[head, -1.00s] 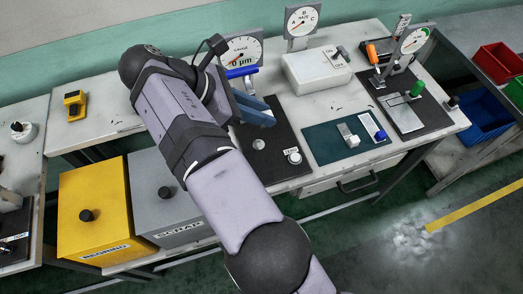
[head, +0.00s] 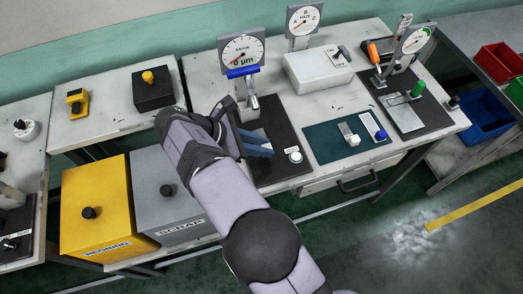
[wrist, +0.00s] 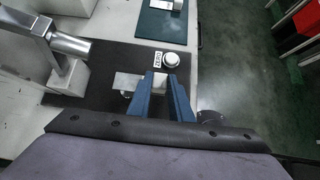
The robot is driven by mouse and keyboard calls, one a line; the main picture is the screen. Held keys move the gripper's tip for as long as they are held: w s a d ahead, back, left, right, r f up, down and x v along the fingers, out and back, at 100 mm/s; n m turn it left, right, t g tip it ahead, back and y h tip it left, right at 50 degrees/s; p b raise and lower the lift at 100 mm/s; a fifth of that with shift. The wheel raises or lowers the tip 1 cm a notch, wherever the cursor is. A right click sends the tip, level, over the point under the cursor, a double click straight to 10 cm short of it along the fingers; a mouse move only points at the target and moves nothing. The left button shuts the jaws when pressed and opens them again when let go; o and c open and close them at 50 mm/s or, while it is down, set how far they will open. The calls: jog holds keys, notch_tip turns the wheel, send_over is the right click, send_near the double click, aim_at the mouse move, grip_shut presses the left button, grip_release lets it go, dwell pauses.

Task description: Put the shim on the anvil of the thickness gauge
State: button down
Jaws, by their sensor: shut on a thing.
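The thickness gauge (head: 241,55) has a round dial over a blue part and stands on a black base (head: 272,175). My gripper (head: 268,146) is low over the front part of this base. In the wrist view its blue fingers (wrist: 164,76) are shut on the shim (wrist: 125,80), a thin silvery plate that sticks out to their left. A small pale metal patch shows just below the plate's edge and may be the anvil, mostly covered. I cannot tell whether the shim touches it.
A round white zero button (head: 294,156) sits close to the right of the fingers. The gauge's metal column (head: 250,103) stands behind them. A teal mat (head: 322,143) with small items lies to the right. Yellow (head: 96,205) and grey bins stand to the left.

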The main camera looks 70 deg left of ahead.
jog(key=shift+f+p, duration=0.5)
jog(key=shift+f, duration=1.5)
jog(key=shift+f, duration=0.1)
jog(key=c, duration=1.6)
grip_release()
jog(key=shift+b+v, duration=1.05)
jog(key=shift+v, duration=2.75)
jog(key=shift+w, duration=0.15)
